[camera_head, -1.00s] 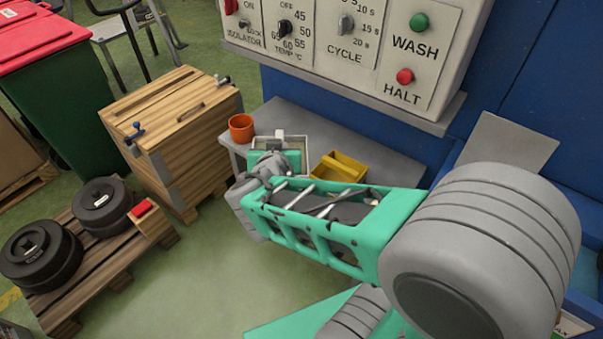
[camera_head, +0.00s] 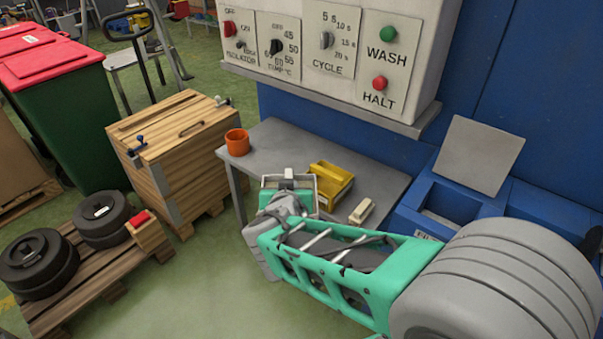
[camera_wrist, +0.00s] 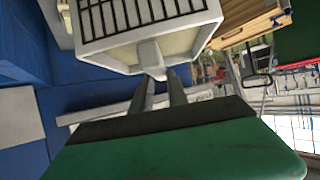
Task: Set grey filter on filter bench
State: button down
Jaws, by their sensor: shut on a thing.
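The grey filter is a pale square frame with a dark grid, filling the top of the wrist view (camera_wrist: 205,24). My gripper (camera_wrist: 160,82) is shut on the small tab at its near edge. In the head view the filter (camera_head: 313,181) shows at the end of my teal arm, in front of the yellow tray, and my wrist hides part of it. The grey bench (camera_head: 285,143) stands below the control panel. The filter overlaps the bench's front edge in the picture; I see no clear contact with the top.
On the bench stand an orange pot (camera_head: 237,142), a yellow tray (camera_head: 332,184) and a small beige block (camera_head: 361,211). A wooden crate (camera_head: 175,150) is left of the bench. A blue bin (camera_head: 450,206) with a raised grey lid is to the right. The bench's back middle is bare.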

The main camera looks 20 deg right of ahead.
aim_at(276, 168)
jog(key=z, duration=0.05)
jog(key=i, duration=0.9)
jog(key=u, duration=1.05)
jog(key=i, duration=0.8)
jog(key=u, duration=0.9)
